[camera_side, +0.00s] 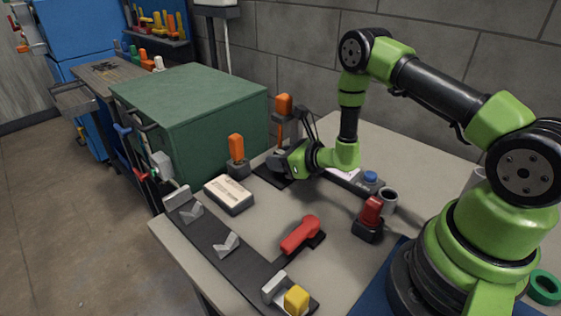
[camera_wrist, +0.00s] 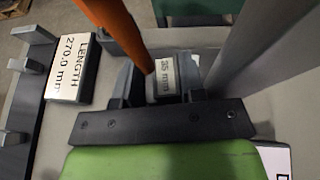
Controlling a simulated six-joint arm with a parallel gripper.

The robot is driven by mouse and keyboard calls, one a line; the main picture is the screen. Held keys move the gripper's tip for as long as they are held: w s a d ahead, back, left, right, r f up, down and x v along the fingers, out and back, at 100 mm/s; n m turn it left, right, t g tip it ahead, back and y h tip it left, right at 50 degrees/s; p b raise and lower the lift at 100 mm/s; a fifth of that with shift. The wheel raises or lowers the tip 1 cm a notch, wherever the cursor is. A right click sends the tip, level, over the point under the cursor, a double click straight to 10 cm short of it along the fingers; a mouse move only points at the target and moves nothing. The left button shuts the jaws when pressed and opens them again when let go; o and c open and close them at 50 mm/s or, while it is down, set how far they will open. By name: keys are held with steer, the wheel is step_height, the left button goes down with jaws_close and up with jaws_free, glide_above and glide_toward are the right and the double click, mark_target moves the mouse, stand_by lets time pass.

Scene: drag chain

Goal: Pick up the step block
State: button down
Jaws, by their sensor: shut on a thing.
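The step block (camera_wrist: 165,77) is a small grey block with a white label reading 35 mm, seen between my gripper's fingers in the wrist view. My gripper (camera_wrist: 158,88) is shut on it. In the side view my gripper (camera_side: 279,163) is low over a dark pad (camera_side: 268,178) on the table, in front of the green box. The block is hidden there by the gripper, and I cannot tell whether it is clear of the surface.
Orange-handled tools stand close by, one left (camera_side: 236,148) and one behind (camera_side: 283,105). A labelled length box (camera_side: 230,195) lies left, also in the wrist view (camera_wrist: 72,68). A dark rail with grey V-blocks (camera_side: 226,246), a red clamp (camera_side: 300,234) and a green box (camera_side: 190,105) surround.

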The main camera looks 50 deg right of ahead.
steer(key=s, duration=0.2)
steer(key=s+d, duration=0.1)
steer(key=s, duration=0.5)
steer(key=shift+s+d, duration=0.15)
steer(key=shift+d, duration=0.05)
step_height(320, 180, up, 14)
steer(key=f, duration=0.1)
steer(key=shift+m+h, duration=0.8)
steer(key=shift+h, duration=0.1)
steer(key=a+f, duration=0.2)
steer(key=f, duration=0.1)
steer(key=w+a+f, duration=0.1)
steer(key=a+f, duration=0.1)
steer(key=a, duration=0.1)
steer(key=w+a+f, duration=0.1)
steer(key=a+f, duration=0.2)
steer(key=shift+a+f, duration=0.1)
steer(key=shift+f, duration=0.2)
steer(key=shift+a+f, duration=0.2)
steer(key=shift+f, duration=0.1)
